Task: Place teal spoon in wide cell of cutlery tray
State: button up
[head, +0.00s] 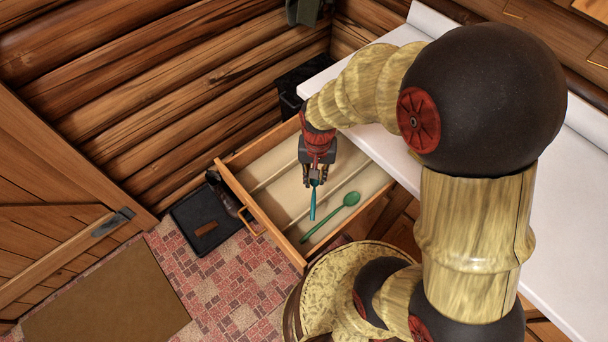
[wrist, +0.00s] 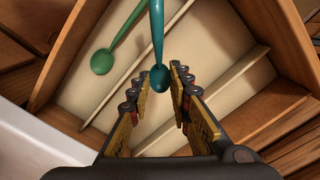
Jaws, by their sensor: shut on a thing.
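The teal spoon (head: 313,204) is held in my gripper (head: 316,180), above the open drawer. In the wrist view the spoon's bowl (wrist: 160,79) is between the fingertips (wrist: 160,95), and its handle runs out of the top of the frame. The pale cutlery tray (head: 274,167) fills the drawer and has long dividers (wrist: 128,76) that split it into several cells. In the wrist view the spoon appears over the middle cell (wrist: 205,42). Its height above the tray floor is unclear.
A green spoon (head: 332,218) lies in the cell at the right of the tray. The wooden drawer front (head: 264,218) and its walls surround the tray. A white counter (head: 388,148) overhangs the drawer's back right. A black object (head: 205,217) is on the floor beside the drawer.

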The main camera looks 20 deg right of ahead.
jog(key=w+f+b, duration=0.1)
jog(key=w+f, duration=0.1)
jog(key=w, duration=0.1)
jog(key=w+f+b, duration=0.1)
jog(key=w+f, duration=0.2)
jog(key=w+f+b, duration=0.1)
jog(key=w+f, duration=0.1)
jog(key=w, duration=0.1)
jog(key=shift+w+d+f, duration=0.2)
jog(key=shift+d+f, duration=0.05)
jog(key=shift+d, duration=0.15)
jog(key=shift+w+f+b, duration=0.2)
jog(key=shift+f+b, duration=0.1)
jog(key=shift+w+f+b, duration=0.2)
jog(key=shift+f+b, duration=0.7)
jog(key=shift+f, duration=0.75)
jog(key=shift+f, duration=0.15)
jog(key=o, duration=0.6)
jog(key=shift+o, duration=0.2)
